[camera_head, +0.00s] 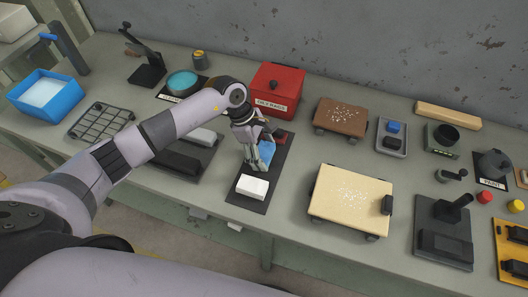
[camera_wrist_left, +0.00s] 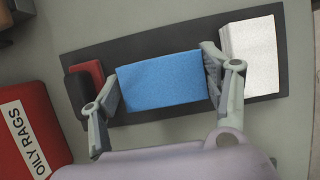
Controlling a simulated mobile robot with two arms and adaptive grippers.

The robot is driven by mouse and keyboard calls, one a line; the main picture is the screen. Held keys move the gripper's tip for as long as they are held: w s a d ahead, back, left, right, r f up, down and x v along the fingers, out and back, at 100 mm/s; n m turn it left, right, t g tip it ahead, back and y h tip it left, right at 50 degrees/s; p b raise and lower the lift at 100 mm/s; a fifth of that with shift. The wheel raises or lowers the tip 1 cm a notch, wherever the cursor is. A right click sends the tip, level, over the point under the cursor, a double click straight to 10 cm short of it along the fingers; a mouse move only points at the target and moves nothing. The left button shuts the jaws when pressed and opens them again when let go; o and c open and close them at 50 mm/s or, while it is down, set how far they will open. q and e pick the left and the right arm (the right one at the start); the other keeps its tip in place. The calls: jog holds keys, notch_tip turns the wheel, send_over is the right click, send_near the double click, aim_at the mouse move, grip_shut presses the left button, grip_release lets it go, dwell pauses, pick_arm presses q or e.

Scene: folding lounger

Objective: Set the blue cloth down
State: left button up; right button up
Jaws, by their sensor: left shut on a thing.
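The blue cloth (camera_wrist_left: 160,82) is a folded block, seen in the left wrist view between the two fingers of my left gripper (camera_wrist_left: 165,88). The left gripper is shut on it, one finger at each end. In the head view the cloth (camera_head: 266,153) is partly hidden by the gripper (camera_head: 262,158). Both are over the dark mat (camera_head: 247,201), between a white block (camera_head: 253,187) and a small red block (camera_wrist_left: 92,72). I cannot tell whether the cloth touches the mat. My right gripper is not in view.
A red bin labelled oily rags (camera_head: 277,90) stands just behind the mat. A blue tub (camera_head: 45,98) stands at the far left.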

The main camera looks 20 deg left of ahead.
pick_arm(q)
jog(key=shift+f, duration=1)
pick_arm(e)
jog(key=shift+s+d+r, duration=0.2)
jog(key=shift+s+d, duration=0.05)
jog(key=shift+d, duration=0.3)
pick_arm(q)
jog(key=shift+f, duration=0.15)
jog(key=o, duration=1.1)
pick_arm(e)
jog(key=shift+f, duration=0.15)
